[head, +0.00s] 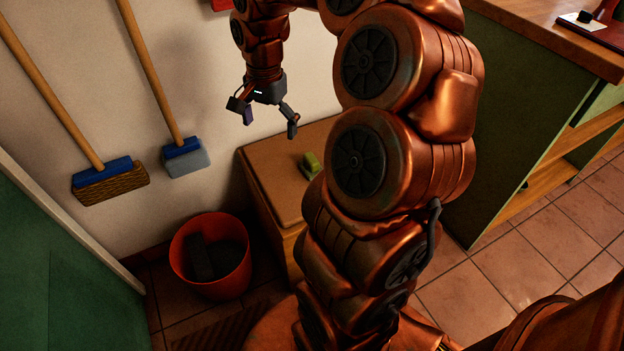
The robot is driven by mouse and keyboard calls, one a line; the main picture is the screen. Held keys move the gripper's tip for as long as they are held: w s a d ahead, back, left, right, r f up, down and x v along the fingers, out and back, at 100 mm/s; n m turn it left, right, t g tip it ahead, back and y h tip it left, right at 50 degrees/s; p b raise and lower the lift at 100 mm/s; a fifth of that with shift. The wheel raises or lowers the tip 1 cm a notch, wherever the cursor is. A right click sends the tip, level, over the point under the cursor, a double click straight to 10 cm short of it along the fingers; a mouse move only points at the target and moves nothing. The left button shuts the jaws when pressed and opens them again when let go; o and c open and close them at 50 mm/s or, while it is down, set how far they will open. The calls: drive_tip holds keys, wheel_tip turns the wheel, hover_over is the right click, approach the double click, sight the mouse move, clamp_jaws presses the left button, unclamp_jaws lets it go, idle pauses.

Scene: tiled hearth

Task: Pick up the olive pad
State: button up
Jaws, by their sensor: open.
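A small olive-green pad (311,165) lies on the brown top of a low wooden cabinet (268,176) by the wall. My arm stands just to its right in the picture and hides the right part of that top. My gripper (268,121) is open and empty, with its fingers spread and pointing down. It appears above and to the left of the pad in the picture, apart from it.
A red bucket (180,264) with dark contents stands on the floor left of the cabinet. A broom (112,187) and a mop (186,161) hang by the wall. A green counter (510,110) with a wooden top is at right.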

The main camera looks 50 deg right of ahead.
sight(313, 157)
drive_tip(key=d+f+m+b, duration=0.2)
drive_tip(key=d+f+b, duration=0.1)
drive_tip(key=d+f, duration=0.2)
drive_tip(key=w+d+f+m+b, duration=0.1)
drive_tip(key=d+f+m+b, duration=0.2)
drive_tip(key=d+f, duration=0.1)
drive_tip(key=d+f+m+b, duration=0.2)
drive_tip(key=d+f+b, duration=0.1)
drive_tip(key=d+f, duration=0.2)
drive_tip(key=shift+w+d+f, duration=0.15)
drive_tip(key=shift+d+f, duration=0.2)
drive_tip(key=shift+f, duration=0.2)
drive_tip(key=shift+d+f+m+b, duration=0.1)
drive_tip(key=shift+m+b, duration=0.2)
drive_tip(key=shift+b, duration=0.05)
drive_tip(key=shift+a+f+b, duration=0.2)
drive_tip(key=shift+f+b, duration=1.55)
drive_tip(key=shift+f, duration=2.05)
drive_tip(key=shift+c, duration=0.4)
